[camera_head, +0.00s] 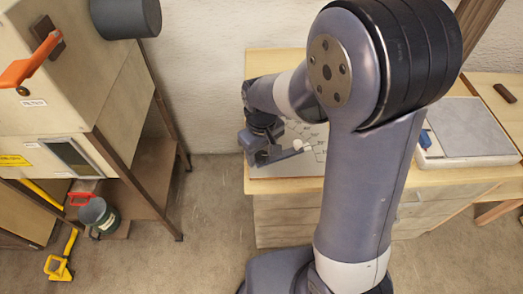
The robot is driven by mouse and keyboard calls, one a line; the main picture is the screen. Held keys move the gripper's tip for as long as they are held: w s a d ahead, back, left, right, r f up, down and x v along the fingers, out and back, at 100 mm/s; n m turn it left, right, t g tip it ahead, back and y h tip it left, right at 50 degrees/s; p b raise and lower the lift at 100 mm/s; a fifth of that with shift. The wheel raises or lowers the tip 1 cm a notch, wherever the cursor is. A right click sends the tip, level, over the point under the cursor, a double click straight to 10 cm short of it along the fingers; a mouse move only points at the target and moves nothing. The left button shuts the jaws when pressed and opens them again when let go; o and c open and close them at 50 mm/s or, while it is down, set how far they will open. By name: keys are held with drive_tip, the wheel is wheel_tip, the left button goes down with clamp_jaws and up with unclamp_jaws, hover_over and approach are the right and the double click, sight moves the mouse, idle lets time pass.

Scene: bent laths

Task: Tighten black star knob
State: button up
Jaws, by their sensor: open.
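I cannot make out a black star knob; my arm covers part of the bench where it could be. My gripper (277,155) is at the left end of the wooden bench (290,185), low over a pale board (312,133) with dark markings. It is open. Small light rounded pieces (299,145) show right beside it. Whether the gripper touches anything is too small to tell.
A cream cabinet with an orange lever (30,62) and a dark cylinder (126,17) stands at the left. A green bucket (99,217) and a yellow tool (61,258) are below it. A white-rimmed grey panel (468,128) lies on the right bench. Floor between is clear.

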drive_tip(key=shift+c, duration=0.6)
drive_tip(key=c, duration=0.9)
